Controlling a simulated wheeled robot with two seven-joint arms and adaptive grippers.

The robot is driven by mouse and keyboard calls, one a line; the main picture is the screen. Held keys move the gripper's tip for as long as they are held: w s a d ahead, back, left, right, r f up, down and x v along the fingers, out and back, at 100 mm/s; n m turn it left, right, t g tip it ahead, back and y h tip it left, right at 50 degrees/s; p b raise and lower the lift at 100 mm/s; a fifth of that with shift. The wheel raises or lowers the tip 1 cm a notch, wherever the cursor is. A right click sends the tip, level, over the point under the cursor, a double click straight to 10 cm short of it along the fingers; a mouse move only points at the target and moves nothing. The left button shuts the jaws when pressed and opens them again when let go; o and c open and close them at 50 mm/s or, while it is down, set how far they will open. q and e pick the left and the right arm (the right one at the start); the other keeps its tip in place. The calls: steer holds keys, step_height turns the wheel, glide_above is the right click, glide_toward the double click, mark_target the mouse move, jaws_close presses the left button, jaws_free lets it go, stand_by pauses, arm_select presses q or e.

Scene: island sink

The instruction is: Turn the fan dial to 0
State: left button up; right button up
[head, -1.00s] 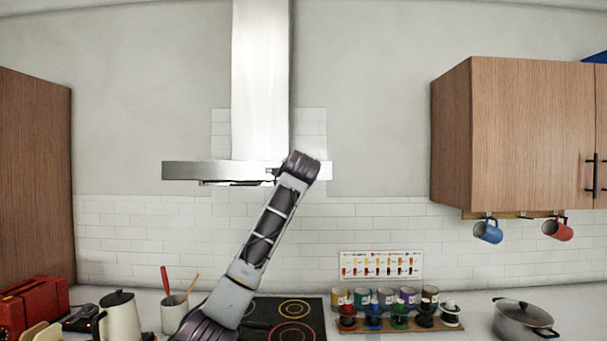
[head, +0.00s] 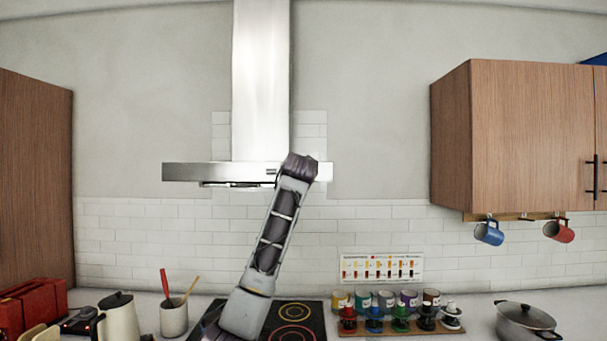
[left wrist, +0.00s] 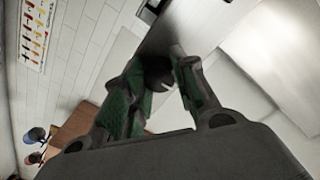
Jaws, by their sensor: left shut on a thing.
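The range hood (head: 215,172) is a steel canopy with a tall chimney on the back wall. My left arm reaches up to the right part of its front edge and hides the fan dial in the head view. In the left wrist view, the dark round fan dial (left wrist: 158,76) sits on the hood's front strip. My left gripper (left wrist: 160,68) has its two green-padded fingers on either side of the dial and is shut on it. The dial's marks and pointer are not readable. My right gripper is not in view.
Below the hood is a black cooktop (head: 297,318). A kettle (head: 120,318) and utensil crock (head: 173,318) stand left of it. Several cups (head: 385,299) and a lidded pot (head: 525,320) stand right. A wall cabinet (head: 520,130) with hanging mugs is at right.

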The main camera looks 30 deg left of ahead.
arm_select(q)
steer(key=shift+f, duration=0.1)
steer(key=o, duration=1.1)
steer(key=shift+c, duration=0.2)
steer(key=shift+s+d, duration=0.1)
steer(key=shift+s, duration=0.05)
steer(key=v, duration=1.1)
steer(key=shift+s, duration=0.3)
steer(key=shift+d, duration=0.15)
